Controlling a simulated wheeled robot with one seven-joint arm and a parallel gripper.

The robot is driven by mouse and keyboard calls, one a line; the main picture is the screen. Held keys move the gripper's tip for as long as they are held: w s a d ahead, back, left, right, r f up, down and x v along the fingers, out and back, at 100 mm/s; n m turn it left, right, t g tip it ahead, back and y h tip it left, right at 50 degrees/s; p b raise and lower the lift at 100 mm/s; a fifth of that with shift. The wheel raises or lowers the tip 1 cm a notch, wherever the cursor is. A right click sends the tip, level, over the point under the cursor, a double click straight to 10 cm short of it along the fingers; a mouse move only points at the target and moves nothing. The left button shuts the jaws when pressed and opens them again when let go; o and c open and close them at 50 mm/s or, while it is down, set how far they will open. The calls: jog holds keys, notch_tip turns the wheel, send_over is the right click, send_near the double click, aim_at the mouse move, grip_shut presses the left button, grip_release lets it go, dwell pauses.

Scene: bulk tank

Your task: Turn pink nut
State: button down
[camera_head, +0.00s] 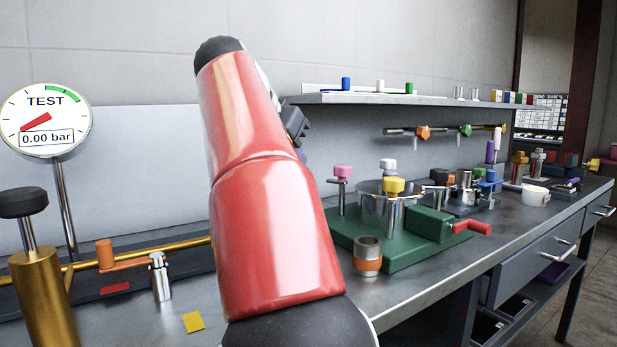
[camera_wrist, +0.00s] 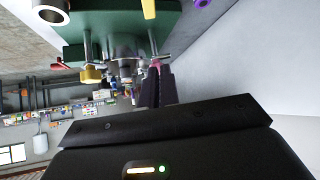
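The pink nut (camera_head: 343,171) sits on top of an upright metal post at the back left of a green base (camera_head: 408,258). In the wrist view the pink nut (camera_wrist: 155,63) shows small, just past the tips of my gripper (camera_wrist: 158,70). The two dark fingers lie close together there, and the gap between them is hard to make out. In the head view my red arm hides most of the gripper, and the pink nut stands clear to the right of the arm. Contact between fingers and nut cannot be made out.
A yellow knob (camera_head: 394,186) and a white knob (camera_head: 387,164) stand on the same base, around a metal pot. A red handle (camera_head: 471,227) sticks out at its right. An orange-banded cup (camera_head: 367,257) stands in front. A shelf (camera_head: 400,99) hangs above.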

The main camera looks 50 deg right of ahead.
aim_at(338, 174)
jog(key=x, duration=0.4)
jog(key=d+r+x, duration=0.1)
jog(key=x, duration=0.6)
jog(key=shift+w+d, duration=0.2)
jog(key=shift+d, duration=0.2)
jog(key=shift+w+d, duration=0.15)
jog(key=shift+d, duration=0.5)
jog(key=shift+w+a, duration=0.1)
jog(key=shift+a, duration=0.05)
jog(key=shift+m, duration=0.3)
